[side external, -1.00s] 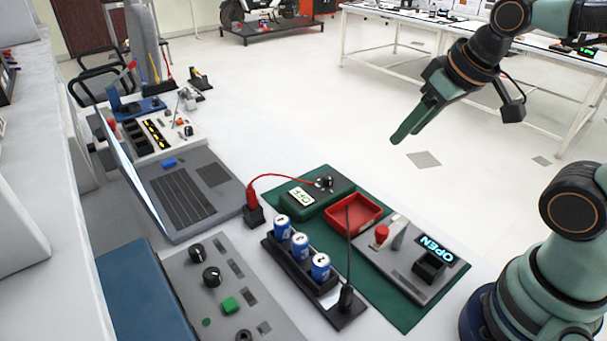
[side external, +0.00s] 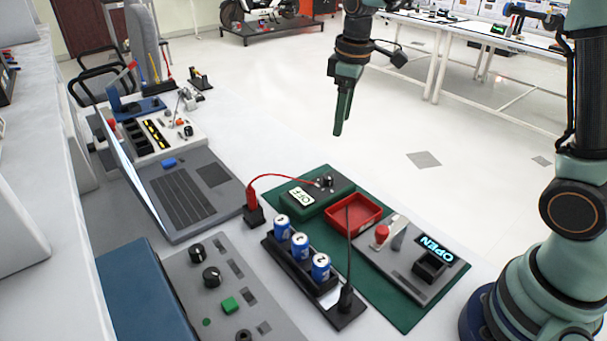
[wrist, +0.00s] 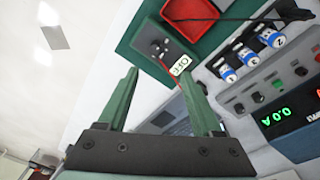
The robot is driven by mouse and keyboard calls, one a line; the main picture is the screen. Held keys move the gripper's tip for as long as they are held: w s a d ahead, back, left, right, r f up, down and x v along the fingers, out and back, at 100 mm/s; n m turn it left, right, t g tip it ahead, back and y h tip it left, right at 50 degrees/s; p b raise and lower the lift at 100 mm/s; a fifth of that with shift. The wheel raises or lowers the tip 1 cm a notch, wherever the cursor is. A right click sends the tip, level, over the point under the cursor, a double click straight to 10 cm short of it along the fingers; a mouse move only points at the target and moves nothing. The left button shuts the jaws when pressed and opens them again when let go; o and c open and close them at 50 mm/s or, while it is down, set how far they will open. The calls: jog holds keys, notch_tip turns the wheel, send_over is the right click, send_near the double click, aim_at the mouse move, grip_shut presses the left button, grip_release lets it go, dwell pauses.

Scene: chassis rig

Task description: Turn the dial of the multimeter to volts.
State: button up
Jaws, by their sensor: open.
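The multimeter (side external: 313,200) is a dark green box on the green mat (side external: 404,318). Its screen (side external: 301,197) reads OFF. Its small black dial (side external: 326,181) sits at the end away from the laptop side. A red lead runs from the meter to a red probe (side external: 252,197) in a black stand. The multimeter also shows in the wrist view (wrist: 151,42), beyond my fingertips. My gripper (side external: 340,133) points down, high above and behind the meter, touching nothing. In the wrist view its two green fingers (wrist: 163,82) are apart with nothing between them.
A red tray (side external: 372,222) stands beside the meter. A black rack holds blue batteries (side external: 300,246), with a thin dark lead rising near it. A grey panel (side external: 392,268) with a red button and an OPEN display lies right. The laptop (side external: 190,195) is left.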

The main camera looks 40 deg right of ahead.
jog(key=n+g, duration=0.1)
jog(key=n, duration=0.1)
send_over(328, 177)
notch_tip(328, 177, down, 5)
notch_tip(328, 177, down, 12)
jog(key=shift+r, duration=0.1)
grip_shut()
